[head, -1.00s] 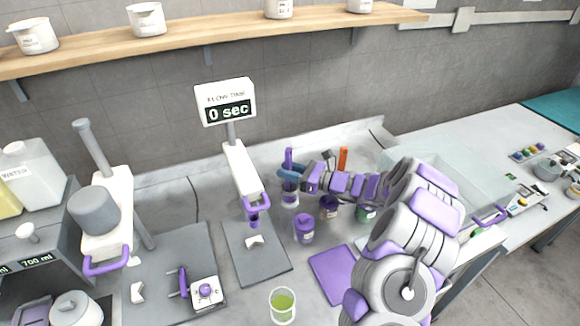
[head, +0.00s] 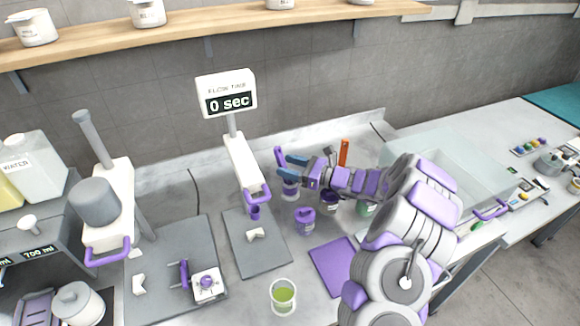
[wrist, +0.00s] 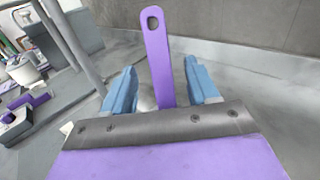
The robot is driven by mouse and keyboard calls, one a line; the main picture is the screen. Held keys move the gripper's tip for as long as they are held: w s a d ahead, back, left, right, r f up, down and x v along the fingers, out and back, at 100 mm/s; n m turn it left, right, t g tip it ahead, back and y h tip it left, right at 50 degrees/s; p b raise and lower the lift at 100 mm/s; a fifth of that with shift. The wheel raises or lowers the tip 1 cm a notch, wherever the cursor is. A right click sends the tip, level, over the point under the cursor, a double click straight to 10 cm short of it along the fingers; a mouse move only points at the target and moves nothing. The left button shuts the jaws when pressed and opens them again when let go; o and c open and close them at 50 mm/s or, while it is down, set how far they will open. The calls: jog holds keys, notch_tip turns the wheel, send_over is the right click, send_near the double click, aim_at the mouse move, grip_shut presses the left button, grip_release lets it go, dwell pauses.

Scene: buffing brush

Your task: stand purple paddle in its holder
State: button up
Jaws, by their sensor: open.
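The purple paddle (head: 280,156) stands in a small white-and-purple holder (head: 290,190) at the back of the bench, its upper end leaning a little left. In the wrist view the paddle (wrist: 158,62) shows as a flat purple strip with a hole near its top. My gripper (head: 294,163) has its blue fingers at the paddle, on its right side in the head view. In the wrist view the open fingers (wrist: 161,82) are on either side of the paddle with gaps showing. The paddle's lower end and the holder are hidden there by my gripper's body.
A purple-lidded jar (head: 305,220) and a purple mat (head: 335,266) lie in front of my arm. The timer stand (head: 240,165) is left of the holder. An orange-handled tool (head: 343,153) stands behind my wrist. A glass of green liquid (head: 283,297) is near the front.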

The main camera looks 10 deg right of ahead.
aim_at(280, 154)
jog(key=shift+r+p, duration=0.3)
jog(key=shift+r, duration=0.25)
notch_tip(280, 154, up, 3)
jog(key=shift+w+f+p, duration=0.1)
jog(key=shift+p, duration=0.5)
jog(key=s, duration=0.5)
jog(key=s+p, duration=0.1)
jog(key=s, duration=0.4)
jog(key=s+r+p, duration=0.1)
jog(key=s, duration=0.4)
jog(key=shift+d, duration=0.1)
jog(key=shift+s, duration=0.55)
